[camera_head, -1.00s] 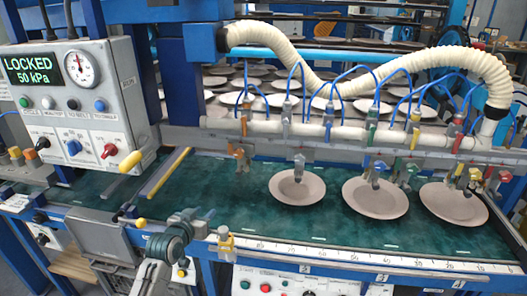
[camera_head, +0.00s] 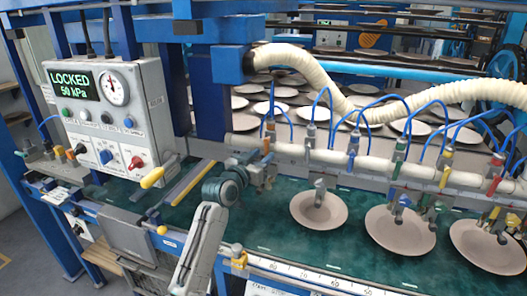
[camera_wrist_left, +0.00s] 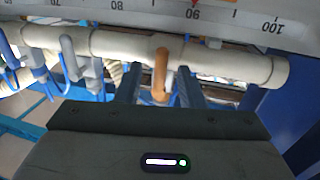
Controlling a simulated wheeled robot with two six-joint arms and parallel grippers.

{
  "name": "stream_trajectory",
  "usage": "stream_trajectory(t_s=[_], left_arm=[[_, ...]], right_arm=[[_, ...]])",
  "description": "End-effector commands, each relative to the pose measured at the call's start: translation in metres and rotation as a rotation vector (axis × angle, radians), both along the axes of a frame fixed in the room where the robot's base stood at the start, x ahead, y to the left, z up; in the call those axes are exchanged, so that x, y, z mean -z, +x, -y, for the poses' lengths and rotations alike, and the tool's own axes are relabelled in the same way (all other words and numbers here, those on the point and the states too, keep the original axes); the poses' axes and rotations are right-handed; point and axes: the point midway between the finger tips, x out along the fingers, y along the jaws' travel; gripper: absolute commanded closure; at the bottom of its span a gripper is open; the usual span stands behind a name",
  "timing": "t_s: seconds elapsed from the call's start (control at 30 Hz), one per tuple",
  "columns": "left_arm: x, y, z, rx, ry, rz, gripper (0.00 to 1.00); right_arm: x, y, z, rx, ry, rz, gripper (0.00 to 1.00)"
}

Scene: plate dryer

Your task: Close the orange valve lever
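The orange valve lever (camera_head: 267,144) is on the leftmost valve of the white pipe (camera_head: 345,160). In the left wrist view the orange lever (camera_wrist_left: 161,75) points along the view between two dark fingers. My left gripper (camera_head: 266,168) is right at this valve in the head view. In the left wrist view my left gripper (camera_wrist_left: 157,90) is open, with one finger on each side of the lever and visible gaps. Its tips are near the pipe. The gripper partly hides the valve's lower part in the head view. My right gripper does not show.
A control box (camera_head: 110,115) reading "LOCKED 50 kPa" stands at left. Other valves with blue, green, yellow and red levers follow along the pipe to the right. Plates (camera_head: 318,209) lie on the green belt below. A ruled rail (camera_head: 300,275) runs along the front.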

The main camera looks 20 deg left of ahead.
Motion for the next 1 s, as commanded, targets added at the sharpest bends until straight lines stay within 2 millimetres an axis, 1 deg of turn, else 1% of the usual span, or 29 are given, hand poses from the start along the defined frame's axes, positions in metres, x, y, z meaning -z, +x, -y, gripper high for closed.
stream_trajectory(t_s=[0.1, 0.2, 0.47, 0.5, 0.63, 0.67, 1.0], left_arm=[[-0.001, 0.01, 0.0028, 0.0, -0.002, -0.001, 0.65], [0.0002, 0.0137, 0.0035, 0.0, 0.0, -0.001, 0.65], [0.0007, 0.0142, 0.0037, 0.0, 0.0, -0.001, 0.65], [0.0007, 0.0141, 0.0036, 0.0, 0.0, -0.001, 0.73], [0.0007, 0.0141, 0.0035, 0.0, 0.0, -0.001, 0.98], [0.0008, 0.0141, 0.0035, 0.0, 0.0, -0.001, 1.0], [0.0014, 0.014, 0.0022, 0.0, 0.032, -0.001, 1.0]], right_arm=[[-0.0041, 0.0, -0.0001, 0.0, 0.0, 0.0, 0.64], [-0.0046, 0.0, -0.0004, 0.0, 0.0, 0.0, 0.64], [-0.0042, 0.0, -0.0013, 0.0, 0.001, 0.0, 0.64], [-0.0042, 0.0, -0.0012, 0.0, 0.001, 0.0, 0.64], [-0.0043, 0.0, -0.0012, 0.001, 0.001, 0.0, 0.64], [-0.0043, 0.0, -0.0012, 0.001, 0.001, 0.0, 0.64], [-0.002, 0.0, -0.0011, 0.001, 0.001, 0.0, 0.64]])
